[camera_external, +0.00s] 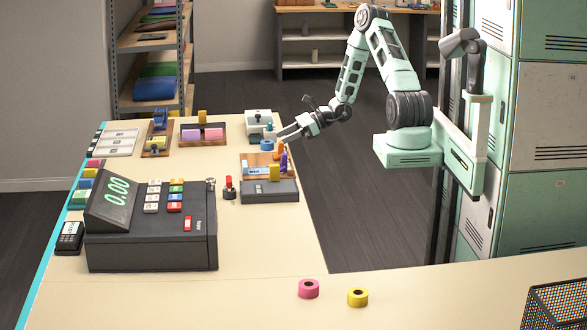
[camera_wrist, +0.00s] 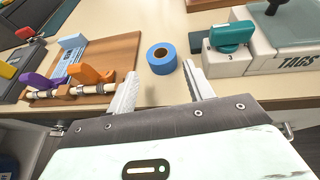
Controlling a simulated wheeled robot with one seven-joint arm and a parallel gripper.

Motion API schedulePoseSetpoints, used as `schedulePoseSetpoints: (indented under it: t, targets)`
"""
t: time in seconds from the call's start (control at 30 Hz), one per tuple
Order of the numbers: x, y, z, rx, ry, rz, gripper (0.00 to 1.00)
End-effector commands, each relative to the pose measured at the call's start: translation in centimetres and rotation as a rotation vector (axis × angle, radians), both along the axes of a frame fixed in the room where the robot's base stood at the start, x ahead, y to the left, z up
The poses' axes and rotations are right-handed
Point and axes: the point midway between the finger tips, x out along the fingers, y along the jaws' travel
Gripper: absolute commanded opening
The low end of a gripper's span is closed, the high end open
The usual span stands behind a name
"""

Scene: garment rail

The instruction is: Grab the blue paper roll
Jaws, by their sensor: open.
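The blue paper roll (camera_wrist: 162,60) lies flat on the table in the wrist view, its round hole facing up. It shows small in the external view (camera_external: 267,145), beside the tip of my gripper (camera_external: 282,137). In the wrist view my gripper (camera_wrist: 158,85) is open, with one pale finger on each side and slightly short of the roll. The roll sits ahead of the gap between the fingertips, a little nearer the right finger. Nothing is held between the fingers.
A wooden board (camera_wrist: 115,55) with purple and orange clips is close left of the roll. A white tag machine (camera_wrist: 265,55) with a teal knob stands close right. A cash register (camera_external: 150,225), a pink roll (camera_external: 309,288) and a yellow roll (camera_external: 357,297) are farther off.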

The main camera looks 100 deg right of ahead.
Motion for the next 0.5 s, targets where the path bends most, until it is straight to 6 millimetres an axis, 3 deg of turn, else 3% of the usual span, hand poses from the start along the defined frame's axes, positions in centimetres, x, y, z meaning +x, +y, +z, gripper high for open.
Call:
schedulePoseSetpoints:
  t: [0.17,0.5]
  targets:
    - [1.0,0.1,-0.3,0.001,0.000,0.002,0.52]
    - [5.1,0.3,-1.9,0.000,0.000,0.002,0.52]
